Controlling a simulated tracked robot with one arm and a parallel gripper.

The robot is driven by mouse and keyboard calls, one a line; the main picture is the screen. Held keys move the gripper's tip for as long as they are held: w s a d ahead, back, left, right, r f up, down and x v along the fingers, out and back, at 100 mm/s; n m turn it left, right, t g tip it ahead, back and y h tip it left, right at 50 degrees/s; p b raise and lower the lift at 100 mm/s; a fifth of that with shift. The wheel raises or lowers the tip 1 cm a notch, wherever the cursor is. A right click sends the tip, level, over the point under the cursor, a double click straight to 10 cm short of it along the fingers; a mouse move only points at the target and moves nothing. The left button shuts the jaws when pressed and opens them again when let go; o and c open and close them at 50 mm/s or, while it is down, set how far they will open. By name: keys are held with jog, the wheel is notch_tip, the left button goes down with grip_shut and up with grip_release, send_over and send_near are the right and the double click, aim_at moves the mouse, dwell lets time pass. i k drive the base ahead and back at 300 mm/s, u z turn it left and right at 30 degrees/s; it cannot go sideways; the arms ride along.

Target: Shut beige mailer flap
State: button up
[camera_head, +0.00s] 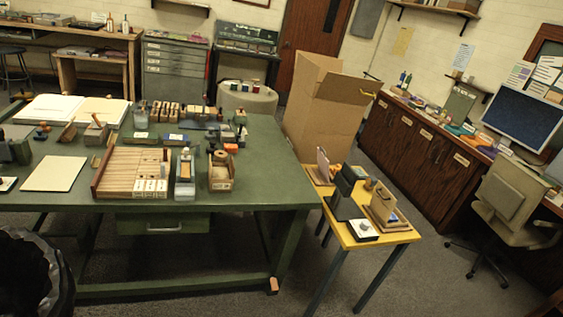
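No thing in view is clearly the beige mailer. Two small tan or beige pieces with upright panels stand on the low yellow table right of centre. One is a pinkish-beige upright panel (322,163) at the table's left back corner. The other is a tan upright piece (383,203) near its right edge. Either could be an open mailer, but both are too small to tell. A dark grey device (346,192) stands between them and hides part of the tabletop. My gripper is not in view.
A long green worktable (250,185) with trays, blocks and papers fills the left. A tall open cardboard box (318,108) stands behind the yellow table (352,243). A black bin (32,275) is at lower left, an office chair (512,192) at right. Floor around the yellow table's front is clear.

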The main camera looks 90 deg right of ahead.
aim_at(382, 202)
jog(key=z, duration=1.15)
jog(key=i, duration=0.15)
jog(key=z, duration=2.05)
jog(key=i, duration=0.9)
jog(key=u, duration=0.2)
jog(key=k, duration=0.7)
jog(key=z, duration=0.25)
jog(key=i, duration=0.75)
jog(key=u, duration=0.1)
